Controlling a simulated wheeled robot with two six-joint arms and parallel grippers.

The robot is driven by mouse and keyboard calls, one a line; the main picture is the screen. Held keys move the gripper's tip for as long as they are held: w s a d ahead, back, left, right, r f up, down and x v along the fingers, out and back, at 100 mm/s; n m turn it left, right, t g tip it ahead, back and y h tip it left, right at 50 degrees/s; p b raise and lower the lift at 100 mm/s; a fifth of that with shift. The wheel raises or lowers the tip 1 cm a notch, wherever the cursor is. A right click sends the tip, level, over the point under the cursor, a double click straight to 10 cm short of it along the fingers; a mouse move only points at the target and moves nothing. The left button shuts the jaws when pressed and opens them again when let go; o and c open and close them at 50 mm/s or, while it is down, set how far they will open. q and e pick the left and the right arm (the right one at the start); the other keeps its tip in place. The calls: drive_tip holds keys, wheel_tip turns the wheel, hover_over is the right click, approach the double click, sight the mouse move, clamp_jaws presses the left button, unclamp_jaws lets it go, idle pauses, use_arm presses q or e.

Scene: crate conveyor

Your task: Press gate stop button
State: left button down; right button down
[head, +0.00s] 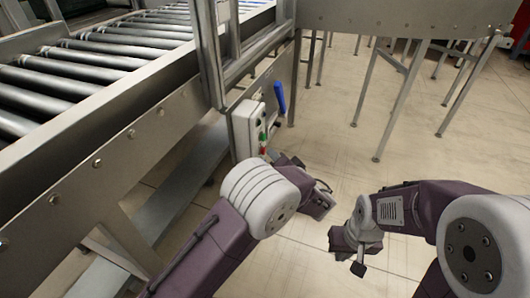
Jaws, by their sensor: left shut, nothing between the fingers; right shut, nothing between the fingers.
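A pale grey control box (246,127) is mounted on the conveyor frame near the picture's middle. Small red and green buttons show on its right-hand face; they are too small to tell which is the gate stop. My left gripper (291,161) is shut and empty, just below and right of the box. It looks close to the buttons, but I cannot tell whether it touches anything. My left wrist lies below the box. My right gripper (356,262) is shut and empty, lower and further right, over open floor and apart from the box.
A roller conveyor (128,116) with a metal side rail fills the left. A blue handle (280,97) sticks up right of the box. A metal table on thin legs (398,95) stands at the back right. The tiled floor between is clear.

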use_arm(q)
drive_tip(key=shift+s+d, duration=0.15)
drive_tip(key=shift+d, duration=0.3)
drive_tip(key=d, duration=0.1)
drive_tip(key=s+d, duration=0.1)
drive_tip(key=d, duration=0.1)
drive_tip(key=d+b, duration=0.1)
drive_tip(key=d, duration=0.1)
drive_tip(key=shift+s, duration=0.3)
idle(0.3)
